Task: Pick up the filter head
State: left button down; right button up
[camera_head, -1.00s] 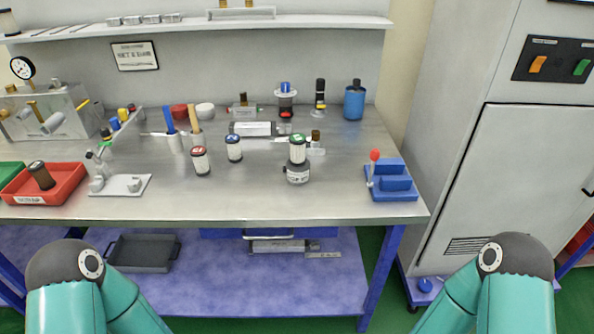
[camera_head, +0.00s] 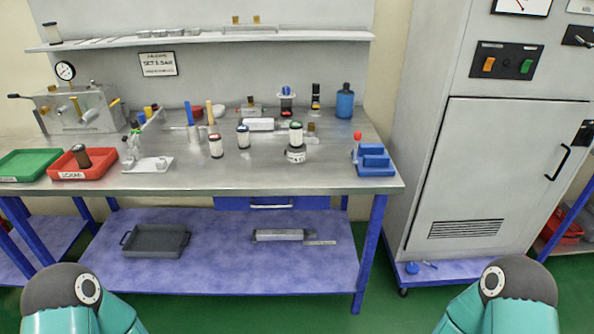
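I cannot tell for certain which item is the filter head. On the steel bench (camera_head: 250,178), a green-topped white cylinder (camera_head: 296,133) stands upright on a round pale base (camera_head: 296,153). A red-topped white cylinder (camera_head: 216,147) and a blue-topped white one (camera_head: 243,137) stand to its left. A dark brown cylinder (camera_head: 82,157) leans in the red tray. Only the elbows of my two arms show at the bottom corners; both grippers are out of view, away from these things.
The red tray (camera_head: 100,172) and a green tray (camera_head: 25,165) are at the bench's left. A blue fixture (camera_head: 372,160) sits at its right end, a blue bottle (camera_head: 345,102) behind. A grey cabinet (camera_head: 490,170) stands right. The bench's front middle is clear.

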aim_at(295, 156)
jog(key=k, duration=0.45)
jog(key=u, duration=0.5)
jog(key=i, duration=0.65)
jog(key=u, duration=0.5)
jog(key=i, duration=0.8)
jog(key=z, duration=0.55)
